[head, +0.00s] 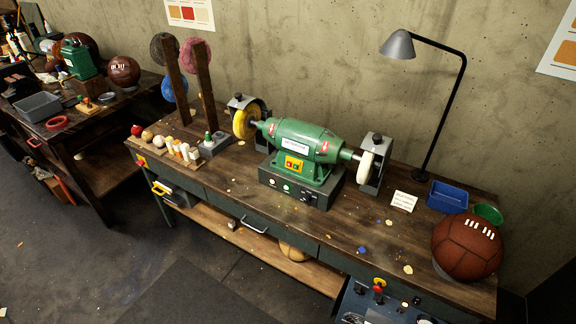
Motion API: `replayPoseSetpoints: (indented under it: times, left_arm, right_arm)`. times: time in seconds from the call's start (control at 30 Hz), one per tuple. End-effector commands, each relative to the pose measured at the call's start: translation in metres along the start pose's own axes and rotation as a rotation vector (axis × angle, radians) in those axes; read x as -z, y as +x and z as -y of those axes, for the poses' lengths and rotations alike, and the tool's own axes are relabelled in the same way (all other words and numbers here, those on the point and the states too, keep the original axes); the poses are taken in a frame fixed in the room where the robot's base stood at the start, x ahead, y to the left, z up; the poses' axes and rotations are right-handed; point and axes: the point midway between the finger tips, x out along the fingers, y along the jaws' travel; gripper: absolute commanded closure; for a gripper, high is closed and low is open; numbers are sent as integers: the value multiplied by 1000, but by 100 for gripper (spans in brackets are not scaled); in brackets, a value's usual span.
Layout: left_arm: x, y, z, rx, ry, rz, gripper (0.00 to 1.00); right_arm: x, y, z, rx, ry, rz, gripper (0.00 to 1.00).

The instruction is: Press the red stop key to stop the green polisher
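The green polisher (302,140) stands on the wooden bench in the middle of the head view. It has a yellow buffing wheel (244,122) on its left and a pale wheel (368,163) on its right. A small yellow switch plate (293,164) sits on its front and carries small red and green keys. The keys are too small to tell whether one is pressed. Whether the wheels are turning cannot be told from one frame. Neither of my grippers is in view.
A leather ball (467,247), blue bin (448,196) and lamp (426,46) stand on the bench's right. Two upright posts (205,85) and a tray of small pieces (168,145) are left of the polisher. A dark panel with a red knob (379,284) is at the bottom.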

Motion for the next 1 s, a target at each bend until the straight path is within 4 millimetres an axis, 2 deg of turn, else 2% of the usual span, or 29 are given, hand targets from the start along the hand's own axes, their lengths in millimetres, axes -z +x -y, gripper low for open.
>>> replayPoseSetpoints:
  times: [0.07, 0.53, 1.0]
  left_arm:
    - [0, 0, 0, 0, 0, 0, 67]
    - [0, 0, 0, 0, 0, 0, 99]
    - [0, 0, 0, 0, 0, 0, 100]
  right_arm:
    - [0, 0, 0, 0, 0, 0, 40]
    - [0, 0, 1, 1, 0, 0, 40]
    - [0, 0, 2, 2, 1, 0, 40]
